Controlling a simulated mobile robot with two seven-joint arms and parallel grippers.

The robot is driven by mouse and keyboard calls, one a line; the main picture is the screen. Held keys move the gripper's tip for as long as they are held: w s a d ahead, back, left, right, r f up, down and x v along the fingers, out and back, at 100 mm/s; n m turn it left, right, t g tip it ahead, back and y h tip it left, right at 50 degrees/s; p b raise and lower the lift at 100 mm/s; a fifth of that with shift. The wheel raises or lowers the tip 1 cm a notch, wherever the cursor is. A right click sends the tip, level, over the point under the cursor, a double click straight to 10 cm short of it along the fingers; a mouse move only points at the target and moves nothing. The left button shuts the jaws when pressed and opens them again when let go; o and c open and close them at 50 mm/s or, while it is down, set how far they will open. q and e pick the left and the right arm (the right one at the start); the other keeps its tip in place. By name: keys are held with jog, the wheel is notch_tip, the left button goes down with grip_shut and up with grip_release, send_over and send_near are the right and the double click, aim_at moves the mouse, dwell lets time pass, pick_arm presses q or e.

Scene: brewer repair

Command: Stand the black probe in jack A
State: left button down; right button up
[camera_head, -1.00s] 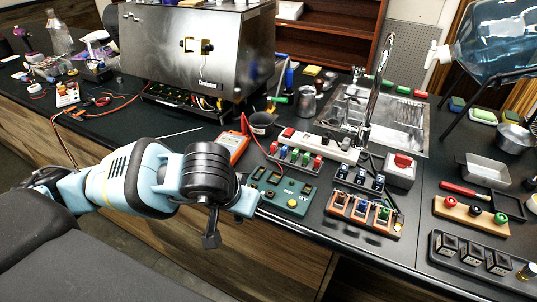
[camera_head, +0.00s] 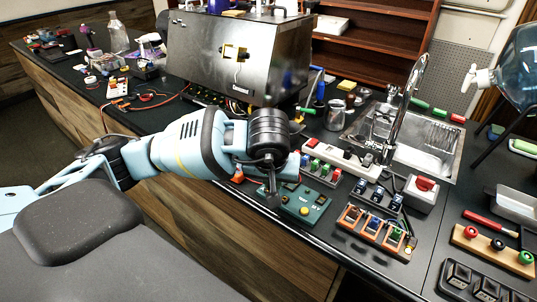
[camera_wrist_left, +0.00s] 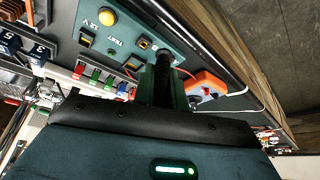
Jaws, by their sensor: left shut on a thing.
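My left gripper (camera_head: 272,190) hangs at the left edge of the green test board (camera_head: 308,208). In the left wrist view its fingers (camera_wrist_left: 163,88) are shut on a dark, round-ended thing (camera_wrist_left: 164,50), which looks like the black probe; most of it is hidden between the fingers. The green board (camera_wrist_left: 172,35) lies just beyond, with square sockets, a yellow button (camera_wrist_left: 107,17) and the print "TEST 12 V". A socket (camera_wrist_left: 145,43) is close to the held thing's end. I cannot read which jack is A, or tell whether the probe touches the board. My right gripper is not in view.
An orange meter (camera_wrist_left: 205,85) with a red lead lies beside the board. A rack of coloured blocks (camera_head: 322,172), blue-topped blocks (camera_head: 377,195) and an orange-framed rack (camera_head: 372,228) stand close on the right. The steel brewer (camera_head: 235,55) is behind.

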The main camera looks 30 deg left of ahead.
pick_arm(q)
jog(key=w+a+r+n+y, duration=0.1)
jog(key=w+a+r+n, duration=0.2)
jog(key=w, duration=0.1)
jog(key=shift+a+n+g, duration=0.3)
jog(key=shift+a, duration=0.1)
